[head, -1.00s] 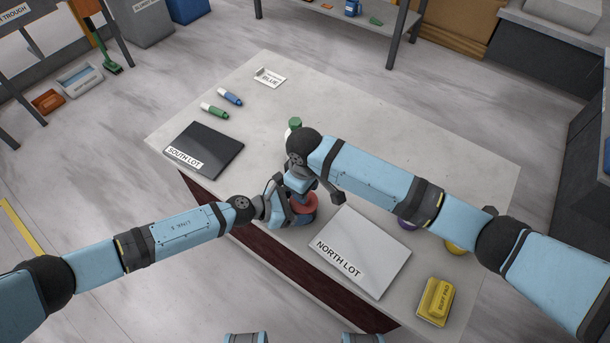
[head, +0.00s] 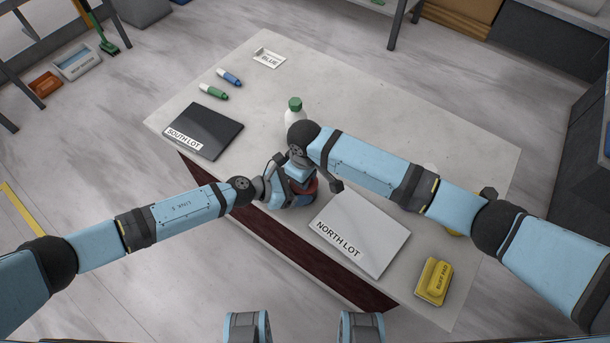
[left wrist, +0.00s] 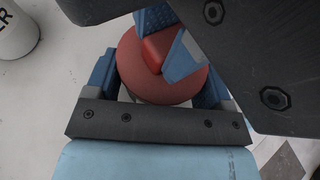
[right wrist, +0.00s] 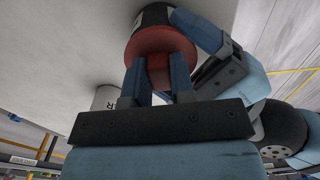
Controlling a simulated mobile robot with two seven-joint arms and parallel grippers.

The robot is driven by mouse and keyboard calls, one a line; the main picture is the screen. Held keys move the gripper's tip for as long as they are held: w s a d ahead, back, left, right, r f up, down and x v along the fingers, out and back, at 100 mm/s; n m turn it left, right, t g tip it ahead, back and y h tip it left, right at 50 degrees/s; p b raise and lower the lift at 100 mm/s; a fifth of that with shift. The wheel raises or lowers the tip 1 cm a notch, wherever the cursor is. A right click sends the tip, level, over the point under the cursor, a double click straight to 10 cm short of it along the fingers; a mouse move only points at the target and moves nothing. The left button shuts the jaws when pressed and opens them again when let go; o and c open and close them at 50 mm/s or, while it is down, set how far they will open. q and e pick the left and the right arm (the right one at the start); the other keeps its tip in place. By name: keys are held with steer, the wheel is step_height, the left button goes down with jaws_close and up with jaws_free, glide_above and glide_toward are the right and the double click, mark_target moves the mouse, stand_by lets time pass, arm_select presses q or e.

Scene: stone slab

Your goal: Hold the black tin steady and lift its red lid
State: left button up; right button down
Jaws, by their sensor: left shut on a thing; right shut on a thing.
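The black tin (right wrist: 152,17) stands on the slab, mostly hidden behind my grippers in the head view. Its red lid (left wrist: 135,72) is a round disc with a raised knob (left wrist: 158,48). In the right wrist view the lid (right wrist: 143,43) lies against the tin's top, and I see no clear gap. My left gripper (head: 290,190) is shut on the tin's body, one finger on each side. My right gripper (right wrist: 157,77) comes from above and is shut on the lid's knob, its blue fingertips on either side of it.
A white North Lot board (head: 365,225) lies just right of the tin, a dark South Lot board (head: 212,128) to the left. A green-capped bottle (head: 294,110) stands behind.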

steer(key=shift+r, duration=0.25)
arm_select(q)
steer(key=shift+a+f, duration=0.2)
steer(key=shift+f, duration=0.05)
arm_select(e)
steer(key=shift+a+r, duration=0.15)
steer(key=shift+r, duration=0.8)
arm_select(q)
steer(key=shift+s, duration=0.1)
arm_select(e)
steer(key=shift+r, duration=0.45)
arm_select(q)
steer(key=shift+d, duration=0.1)
arm_select(e)
steer(key=shift+f, duration=0.1)
arm_select(q)
steer(key=shift+r, duration=0.1)
arm_select(e)
steer(key=c, duration=1.4)
jaws_free()
arm_select(q)
steer(key=shift+d+r, duration=0.1)
steer(key=shift+r, duration=0.05)
arm_select(e)
step_height(320, 180, up, 12)
